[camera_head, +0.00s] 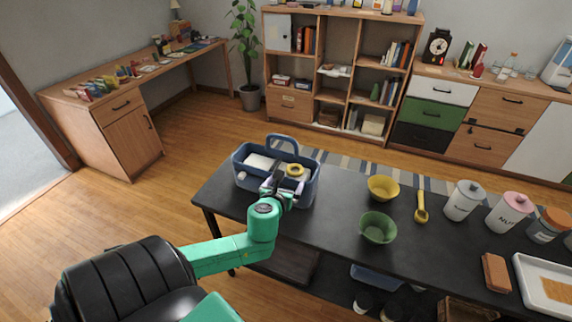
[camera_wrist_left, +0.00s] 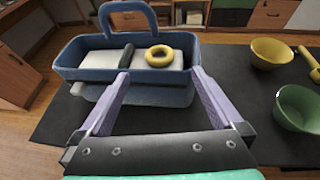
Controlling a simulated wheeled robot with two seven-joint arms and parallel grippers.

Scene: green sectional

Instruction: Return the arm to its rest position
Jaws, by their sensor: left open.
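My left arm, green and black, comes in from the left in the head view. Its gripper (camera_head: 279,185) is at the near side of a blue caddy (camera_head: 240,179) on the black table. In the left wrist view the two pale purple fingers of this gripper (camera_wrist_left: 160,85) are spread apart with nothing held between them. The caddy (camera_wrist_left: 70,73) lies just beyond the fingertips. It holds a yellow ring (camera_wrist_left: 159,54), a white block (camera_wrist_left: 97,62) and a dark item (camera_wrist_left: 127,56). My right gripper is not in view.
The black table (camera_head: 325,215) carries a yellow bowl (camera_head: 383,188), a green bowl (camera_head: 378,228), a yellow scoop (camera_head: 421,208), several lidded jars and a white tray (camera_head: 520,270) to the right. Bare tabletop lies between the caddy and the bowls. Wooden floor is open at the left.

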